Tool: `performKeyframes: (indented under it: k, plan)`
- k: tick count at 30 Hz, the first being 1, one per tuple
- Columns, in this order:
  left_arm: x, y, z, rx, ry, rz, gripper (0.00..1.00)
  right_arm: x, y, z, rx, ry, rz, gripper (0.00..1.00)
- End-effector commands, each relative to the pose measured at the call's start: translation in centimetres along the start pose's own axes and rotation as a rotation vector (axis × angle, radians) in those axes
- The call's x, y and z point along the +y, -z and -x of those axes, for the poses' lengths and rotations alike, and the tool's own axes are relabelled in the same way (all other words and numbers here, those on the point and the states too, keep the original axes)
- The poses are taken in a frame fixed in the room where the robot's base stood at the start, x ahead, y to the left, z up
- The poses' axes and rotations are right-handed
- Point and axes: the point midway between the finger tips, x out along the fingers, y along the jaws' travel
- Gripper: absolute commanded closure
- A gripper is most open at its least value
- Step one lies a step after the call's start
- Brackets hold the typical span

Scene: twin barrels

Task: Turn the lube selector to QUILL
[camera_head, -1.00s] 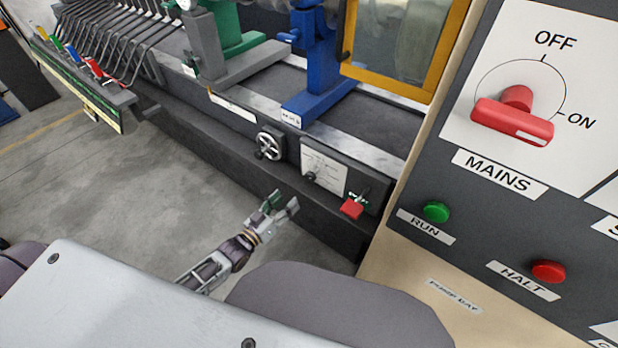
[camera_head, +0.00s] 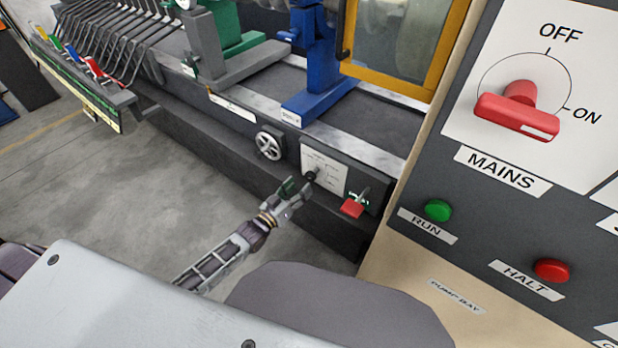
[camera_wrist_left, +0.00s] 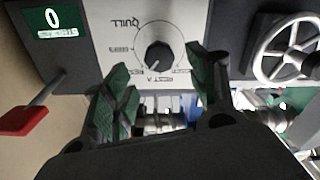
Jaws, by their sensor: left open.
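The lube selector is a small black knob (camera_wrist_left: 160,57) on a white label plate (camera_wrist_left: 118,22). The plate shows upside down in the left wrist view, with QUILL near its top and other labels, including REST A, around the knob. A pale mark sits at the knob's lower edge, not towards QUILL. In the head view the knob (camera_head: 311,175) is small, on the machine's front. My left gripper (camera_head: 300,183) is just in front of it. In the left wrist view its green-padded fingers (camera_wrist_left: 160,82) are open, one on either side below the knob, apart from it. My right gripper is not in view.
A spoked handwheel (camera_head: 269,146) is left of the plate, and a red-handled lever (camera_head: 353,207) is right of it. The control panel with the red MAINS switch (camera_head: 518,112) stands at the right. Open floor (camera_head: 120,190) lies at the left.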

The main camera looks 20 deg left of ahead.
Motion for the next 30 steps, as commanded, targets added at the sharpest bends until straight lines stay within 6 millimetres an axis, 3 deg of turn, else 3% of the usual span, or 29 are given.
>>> performKeyframes:
  k: [18,30]
  plan:
    - [-0.1,0.0,-5.2,0.001,0.000,-0.001,0.42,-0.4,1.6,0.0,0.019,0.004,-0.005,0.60]
    - [0.0,0.0,-6.5,0.000,0.000,-0.001,0.42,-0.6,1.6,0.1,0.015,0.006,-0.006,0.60]
